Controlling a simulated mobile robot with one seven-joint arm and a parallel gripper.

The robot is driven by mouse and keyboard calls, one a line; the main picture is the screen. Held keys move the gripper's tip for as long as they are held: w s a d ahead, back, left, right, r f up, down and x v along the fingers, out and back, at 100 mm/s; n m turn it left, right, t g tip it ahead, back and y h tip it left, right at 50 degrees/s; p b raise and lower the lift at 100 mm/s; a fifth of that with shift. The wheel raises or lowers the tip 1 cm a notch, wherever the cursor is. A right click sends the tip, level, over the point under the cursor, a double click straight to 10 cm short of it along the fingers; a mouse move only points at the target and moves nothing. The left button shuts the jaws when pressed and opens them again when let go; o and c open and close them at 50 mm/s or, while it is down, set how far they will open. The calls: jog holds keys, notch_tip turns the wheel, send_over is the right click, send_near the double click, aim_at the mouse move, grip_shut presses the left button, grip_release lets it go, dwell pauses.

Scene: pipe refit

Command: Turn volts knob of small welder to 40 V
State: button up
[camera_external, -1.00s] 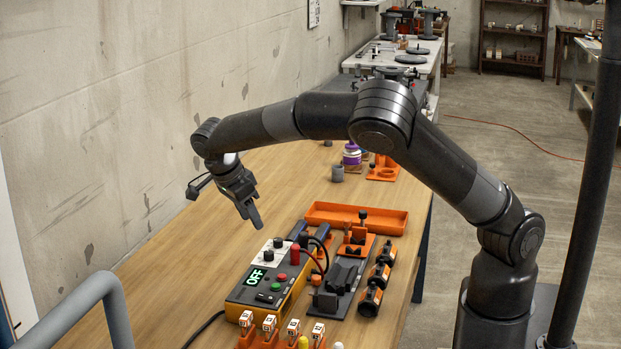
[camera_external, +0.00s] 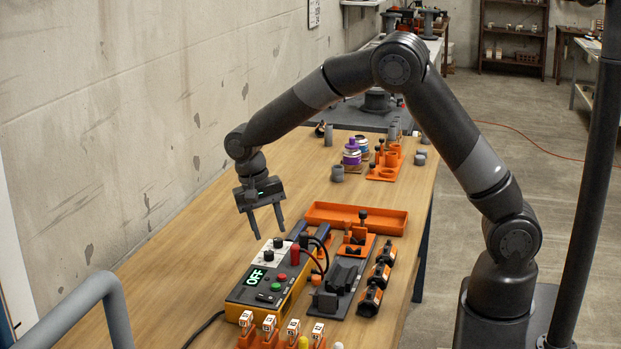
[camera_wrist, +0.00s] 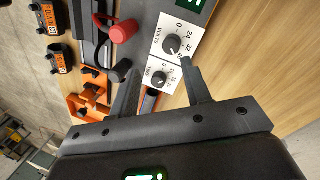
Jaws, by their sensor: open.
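The small welder (camera_external: 262,297) is a yellow and dark box on the wooden table, with a green display reading OFF. Its white dial plate carries two black knobs. The volts knob (camera_wrist: 171,43) shows in the wrist view beside printed numbers, with the second, time knob (camera_wrist: 159,79) nearer me. In the external view the volts knob (camera_external: 268,255) is on the welder's top. My gripper (camera_external: 267,238) points down above the welder's far end, open and empty. In the wrist view its fingers (camera_wrist: 160,85) spread on either side of the dial plate, apart from the knobs.
An orange tray (camera_external: 356,218) lies behind the welder. Table to the left is clear.

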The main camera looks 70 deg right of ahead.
aim_at(269, 252)
jog(key=shift+s+r+n+t, duration=0.15)
jog(key=shift+r+n+t, duration=0.3)
jog(key=shift+n, duration=0.65)
notch_tip(269, 252, up, 5)
jog(key=a+n+t, duration=0.1)
jog(key=n+t, duration=0.1)
jog(key=n, duration=0.6)
jog(key=shift+y, duration=0.3)
notch_tip(269, 252, down, 11)
jog(key=shift+s, duration=0.1)
grip_shut()
jog(key=shift+n, duration=0.6)
grip_release()
